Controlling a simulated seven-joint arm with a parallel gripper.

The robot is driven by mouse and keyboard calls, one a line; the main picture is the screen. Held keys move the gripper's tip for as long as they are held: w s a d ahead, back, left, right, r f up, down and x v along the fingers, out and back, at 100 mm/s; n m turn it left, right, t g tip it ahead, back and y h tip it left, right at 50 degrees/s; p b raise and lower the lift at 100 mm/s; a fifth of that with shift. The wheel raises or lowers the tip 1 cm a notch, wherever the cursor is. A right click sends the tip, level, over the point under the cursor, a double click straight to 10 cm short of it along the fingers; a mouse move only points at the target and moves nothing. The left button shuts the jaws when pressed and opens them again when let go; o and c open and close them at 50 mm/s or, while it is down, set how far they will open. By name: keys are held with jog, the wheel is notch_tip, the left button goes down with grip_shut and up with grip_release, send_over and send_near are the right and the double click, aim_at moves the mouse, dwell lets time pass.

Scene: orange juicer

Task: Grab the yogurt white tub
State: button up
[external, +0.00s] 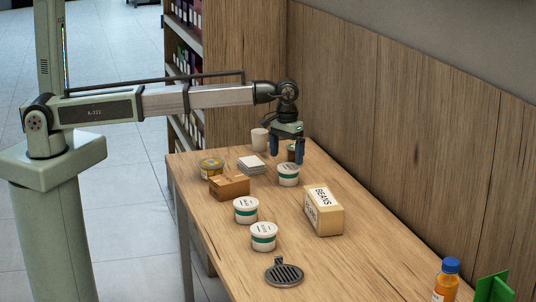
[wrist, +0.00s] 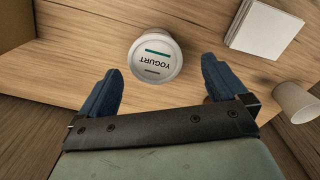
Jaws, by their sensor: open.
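A white yogurt tub with a green band (external: 288,175) stands upright on the table just below and in front of my gripper (external: 287,158). In the wrist view, the tub's lid (wrist: 155,58) reads YOGURT upside down and lies between and just beyond the fingertips of my gripper (wrist: 160,67). My gripper is open with a wide gap, points down and holds nothing. Two similar white tubs stand nearer the camera, one in the middle (external: 246,210) and one closer to the front (external: 264,237).
The wooden table holds a beans box (external: 323,210), a brown carton (external: 230,187), a yellowish tin (external: 211,168), a white stack (external: 252,165), a white cup (external: 259,139) and a dark round grille (external: 284,273). A brownish jar is partly hidden behind my gripper. A juice bottle (external: 446,282) stands front right.

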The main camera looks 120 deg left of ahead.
aim_at(289, 166)
jog(key=shift+w+a+f, duration=0.1)
jog(key=shift+w+f, duration=0.1)
jog(key=shift+f, duration=1.25)
jog(key=shift+w+f, duration=0.2)
jog(key=shift+f, duration=1.25)
jog(key=c, duration=1)
